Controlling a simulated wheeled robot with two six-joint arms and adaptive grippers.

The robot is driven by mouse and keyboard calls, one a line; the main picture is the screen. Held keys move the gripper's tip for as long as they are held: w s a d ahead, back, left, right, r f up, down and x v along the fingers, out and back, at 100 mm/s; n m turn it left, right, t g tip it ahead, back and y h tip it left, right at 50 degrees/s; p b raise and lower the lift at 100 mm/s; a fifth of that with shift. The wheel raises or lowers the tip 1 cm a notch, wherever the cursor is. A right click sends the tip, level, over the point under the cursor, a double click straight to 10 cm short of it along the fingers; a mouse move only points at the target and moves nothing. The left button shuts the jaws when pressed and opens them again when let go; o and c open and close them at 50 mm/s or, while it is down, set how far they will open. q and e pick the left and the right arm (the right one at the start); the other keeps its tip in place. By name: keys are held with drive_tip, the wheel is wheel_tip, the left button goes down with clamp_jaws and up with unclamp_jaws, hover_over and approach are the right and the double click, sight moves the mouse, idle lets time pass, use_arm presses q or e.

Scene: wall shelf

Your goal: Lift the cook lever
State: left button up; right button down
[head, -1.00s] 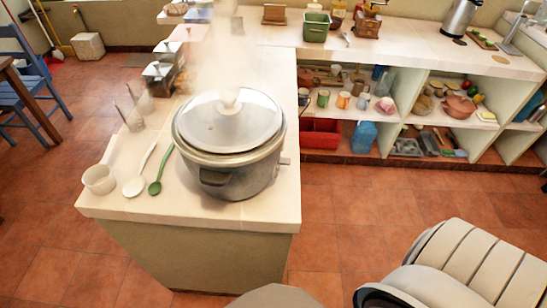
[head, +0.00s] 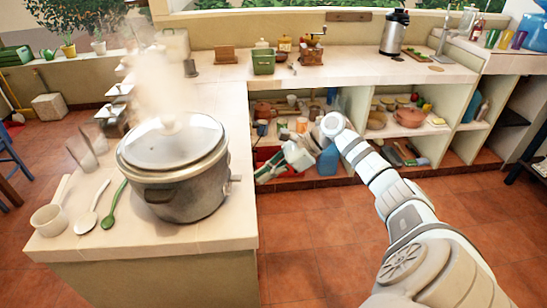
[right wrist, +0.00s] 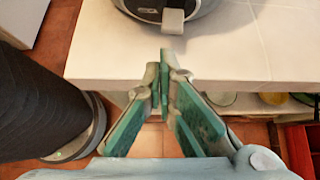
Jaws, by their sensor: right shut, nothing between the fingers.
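The rice cooker (head: 185,192) stands on the near counter, grey with a silver lid, and steam rises from it. Its cook lever (head: 235,179) is a small pale tab low on its right side. In the right wrist view the lever (right wrist: 172,21) sticks out below the cooker's dark body (right wrist: 190,6) at the top. My right gripper (head: 267,168) is right of the cooker, partly lost against the shelf. In the right wrist view its teal fingers (right wrist: 163,68) are shut and empty, over the counter edge, short of the lever and apart from it. My left gripper is not in view.
A white cup (head: 48,217), a white spoon (head: 86,220) and a green spoon (head: 110,215) lie left of the cooker. Glass canisters (head: 110,120) stand behind it. The shelf (head: 350,172) of dishes is beyond my right arm. Counter right of the cooker is bare.

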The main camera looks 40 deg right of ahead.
sight(236, 178)
drive_tip(key=x, duration=0.4)
drive_tip(key=shift+w+a+f, duration=0.15)
drive_tip(key=shift+w, duration=0.25)
drive_tip(key=shift+a+f, duration=0.1)
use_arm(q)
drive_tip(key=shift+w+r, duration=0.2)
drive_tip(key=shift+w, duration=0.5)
use_arm(e)
drive_tip(key=shift+s, duration=0.1)
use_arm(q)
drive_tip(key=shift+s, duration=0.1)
use_arm(e)
wheel_tip(236, 178, up, 2)
drive_tip(key=shift+r, duration=0.2)
